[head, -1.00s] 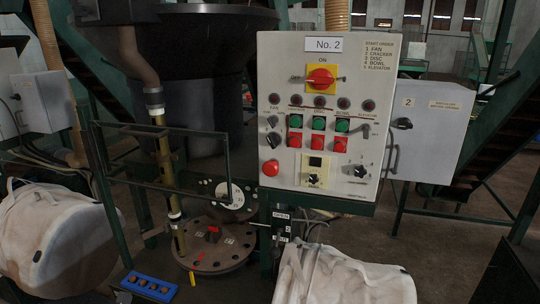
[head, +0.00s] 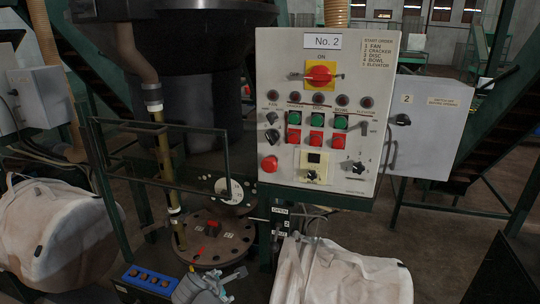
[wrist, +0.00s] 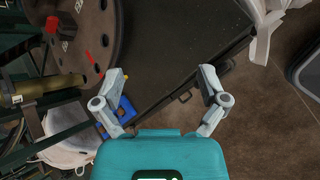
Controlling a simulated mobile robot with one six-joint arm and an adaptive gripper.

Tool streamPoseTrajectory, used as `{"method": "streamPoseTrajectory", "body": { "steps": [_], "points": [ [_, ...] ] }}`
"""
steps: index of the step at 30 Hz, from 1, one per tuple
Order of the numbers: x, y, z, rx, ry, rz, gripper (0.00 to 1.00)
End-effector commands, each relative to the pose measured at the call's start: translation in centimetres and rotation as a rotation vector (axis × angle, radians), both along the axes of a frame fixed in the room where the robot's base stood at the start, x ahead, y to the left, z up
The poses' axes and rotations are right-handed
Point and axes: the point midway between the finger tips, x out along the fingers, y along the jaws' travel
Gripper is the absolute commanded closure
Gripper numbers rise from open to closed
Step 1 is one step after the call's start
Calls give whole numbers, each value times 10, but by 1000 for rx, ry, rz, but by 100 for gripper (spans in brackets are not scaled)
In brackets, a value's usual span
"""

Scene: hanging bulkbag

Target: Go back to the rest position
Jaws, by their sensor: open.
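My gripper (head: 222,282) shows at the bottom edge of the head view, in front of the round rusty flange plate and right of the blue box. In the wrist view my gripper (wrist: 161,76) has its two grey fingers spread wide apart, with nothing between them. The rest of my arm is hidden below the head view's frame.
The control panel (head: 347,165) stands ahead, with a grey cabinet (head: 430,125) at its right. The flange plate (head: 225,250), blue button box (head: 148,280) and green rail frame are close to my gripper. White bags (head: 55,235) (head: 345,278) flank this area.

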Motion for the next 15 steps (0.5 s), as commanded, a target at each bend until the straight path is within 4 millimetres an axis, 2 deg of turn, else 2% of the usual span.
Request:
{"method": "streamPoseTrajectory", "body": {
  "steps": [3,15],
  "points": [
    [9,-30,-4,82,30,-144,7],
    [23,-118,-18,344,109,-627,7]
  ]
}}
